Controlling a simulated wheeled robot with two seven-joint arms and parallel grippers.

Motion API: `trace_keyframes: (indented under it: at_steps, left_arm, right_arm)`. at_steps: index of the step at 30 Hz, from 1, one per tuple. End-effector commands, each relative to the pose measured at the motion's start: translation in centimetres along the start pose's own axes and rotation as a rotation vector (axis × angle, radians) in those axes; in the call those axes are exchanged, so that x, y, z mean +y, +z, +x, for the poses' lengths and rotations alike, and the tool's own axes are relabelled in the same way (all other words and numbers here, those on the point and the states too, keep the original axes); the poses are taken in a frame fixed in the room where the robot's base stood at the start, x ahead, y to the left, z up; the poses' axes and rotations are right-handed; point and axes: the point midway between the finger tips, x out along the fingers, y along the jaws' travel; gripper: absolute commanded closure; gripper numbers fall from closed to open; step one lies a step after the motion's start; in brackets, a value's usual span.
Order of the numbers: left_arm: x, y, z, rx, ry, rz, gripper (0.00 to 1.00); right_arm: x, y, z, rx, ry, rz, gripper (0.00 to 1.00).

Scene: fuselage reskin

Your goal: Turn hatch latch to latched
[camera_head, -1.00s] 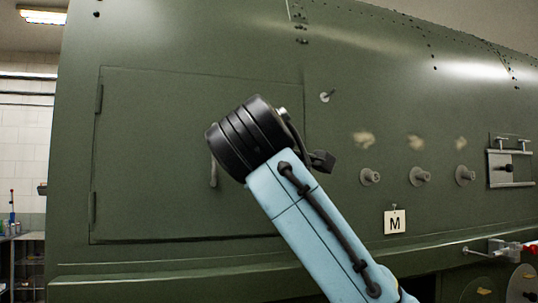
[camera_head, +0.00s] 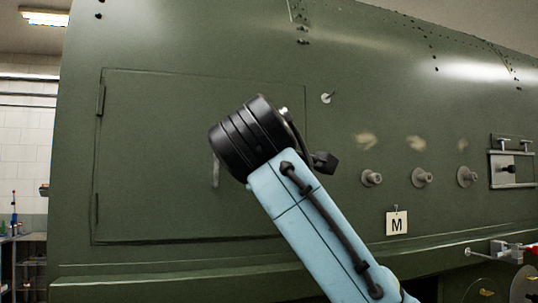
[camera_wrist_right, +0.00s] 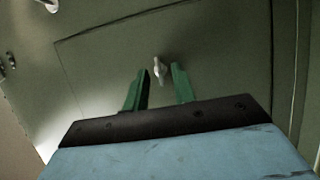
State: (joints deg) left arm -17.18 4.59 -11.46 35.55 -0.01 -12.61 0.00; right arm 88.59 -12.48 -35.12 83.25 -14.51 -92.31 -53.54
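The hatch (camera_head: 150,130) is a rectangular green panel in the head view's left half, lying flush, with hinges on its left edge. A small grey handle (camera_head: 215,170) on it is partly covered by my right arm. In the right wrist view a small metal handle (camera_wrist_right: 159,68) stands out from the panel (camera_wrist_right: 215,60). My right gripper (camera_wrist_right: 161,70) is open, its green fingers on either side of that handle, with gaps visible. A small pale turn latch (camera_head: 326,97) sits just right of the hatch. I cannot tell which fitting is the task's latch. My left gripper is out of view.
Several round grey knobs (camera_head: 421,177) stick out of the fuselage to the right. An "M" card (camera_head: 396,223) hangs below them. A metal bracket (camera_head: 512,168) is at far right, with red-handled hardware (camera_head: 505,249) below it. A ledge (camera_head: 170,265) runs under the hatch.

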Motion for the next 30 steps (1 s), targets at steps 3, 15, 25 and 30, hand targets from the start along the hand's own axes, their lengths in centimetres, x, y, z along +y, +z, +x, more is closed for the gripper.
trace_keyframes:
  at_steps: [3, 15, 25, 30]
  left_arm:
    - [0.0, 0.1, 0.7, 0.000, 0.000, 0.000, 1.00]
    - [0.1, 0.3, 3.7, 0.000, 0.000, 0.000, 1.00]
    - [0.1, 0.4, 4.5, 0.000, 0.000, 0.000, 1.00]
    - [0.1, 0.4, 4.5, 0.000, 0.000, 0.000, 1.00]
  right_arm:
    - [-0.1, -0.1, -1.3, 0.003, 0.004, 0.001, 0.74]
    - [-0.2, -0.1, -9.9, 0.004, 0.005, 0.002, 0.74]
    - [0.0, 0.0, -13.2, 0.001, 0.001, 0.001, 0.74]
    - [0.0, 0.0, -13.2, 0.001, 0.001, 0.001, 0.74]
